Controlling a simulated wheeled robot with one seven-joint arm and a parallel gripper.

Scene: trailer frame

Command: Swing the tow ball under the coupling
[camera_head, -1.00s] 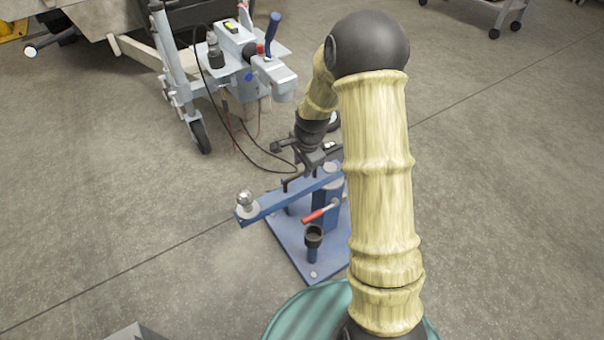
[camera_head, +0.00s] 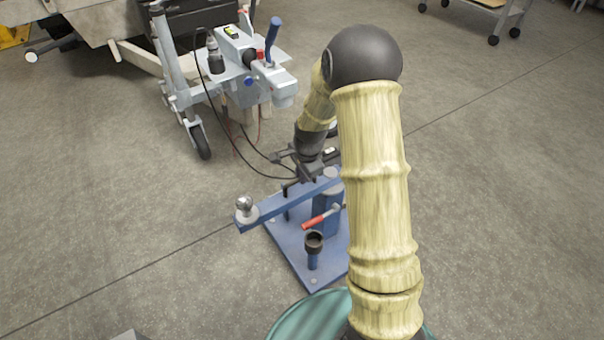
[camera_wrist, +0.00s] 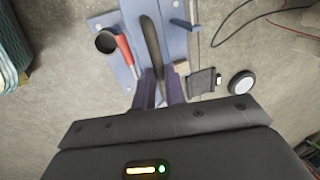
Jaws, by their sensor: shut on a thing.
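The silver tow ball (camera_head: 245,203) stands on the left end of a blue swing arm (camera_head: 266,210). The arm reaches left from a post on a blue base plate (camera_head: 313,275). The grey coupling (camera_head: 283,88) is on the trailer's front end, behind the ball and higher in the picture, apart from it. My gripper (camera_head: 289,188) is at the swing arm, between ball and post. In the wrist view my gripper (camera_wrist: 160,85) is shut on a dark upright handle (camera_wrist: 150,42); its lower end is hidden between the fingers.
A red-handled lever (camera_head: 318,217) and a black cup (camera_head: 313,241) are on the base plate. The trailer's jockey wheel (camera_head: 201,142) and hanging cables stand behind the ball. The floor left of the ball is clear. A cart (camera_head: 490,15) stands far right.

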